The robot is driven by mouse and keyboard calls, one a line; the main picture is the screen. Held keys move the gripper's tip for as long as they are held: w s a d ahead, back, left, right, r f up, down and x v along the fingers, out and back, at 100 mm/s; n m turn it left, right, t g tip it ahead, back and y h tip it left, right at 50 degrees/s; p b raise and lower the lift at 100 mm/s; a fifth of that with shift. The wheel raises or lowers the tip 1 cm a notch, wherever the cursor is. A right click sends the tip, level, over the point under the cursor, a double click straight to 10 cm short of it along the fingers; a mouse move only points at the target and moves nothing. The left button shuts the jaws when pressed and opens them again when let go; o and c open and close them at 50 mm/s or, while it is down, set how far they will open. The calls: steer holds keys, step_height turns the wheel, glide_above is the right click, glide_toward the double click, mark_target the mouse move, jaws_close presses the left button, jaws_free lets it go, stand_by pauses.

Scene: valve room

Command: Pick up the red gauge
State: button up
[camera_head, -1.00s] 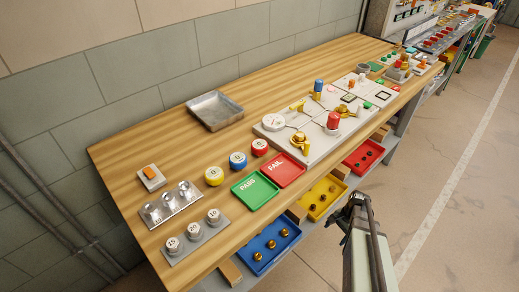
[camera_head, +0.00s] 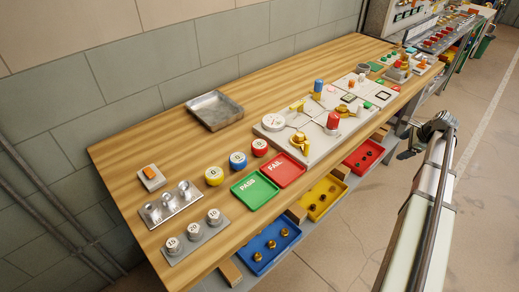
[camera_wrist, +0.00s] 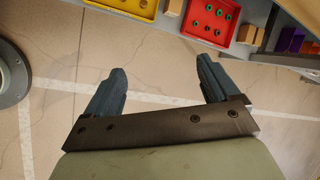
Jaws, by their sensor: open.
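The red gauge (camera_head: 259,147) is a short round piece with a red rim and pale face. It stands on the wooden table in the head view, at the right end of a row with a blue gauge (camera_head: 238,160) and a yellow gauge (camera_head: 214,176). My gripper is off the table's front edge at the right, well apart from the gauge. In the wrist view my gripper (camera_wrist: 159,85) is open and empty, its two dark fingers spread above the floor. The red gauge is not in the wrist view.
A green PASS tray (camera_head: 255,191) and a red FAIL tray (camera_head: 284,171) lie in front of the gauges. A pale valve board (camera_head: 320,148) stands to the right. A metal tray (camera_head: 214,110) lies behind. Coloured bins, one yellow (camera_head: 323,197), sit below the table edge.

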steer(key=w+a+r+m+t, duration=0.1)
steer(key=w+r, duration=0.1)
steer(key=r, duration=0.8)
steer(key=w+a+r+m+t, duration=0.1)
steer(key=r+m, duration=0.1)
steer(key=r, duration=0.8)
steer(key=a+r+y, duration=0.1)
steer(key=a+r, duration=0.6)
steer(key=n+g+y, duration=0.1)
steer(key=n+g, duration=0.5)
steer(key=g, duration=0.1)
glide_toward(260, 144)
steer(key=x, duration=0.5)
steer(key=shift+w+d+f, duration=0.1)
steer(key=shift+w, duration=0.05)
steer(key=shift+x, duration=2.55)
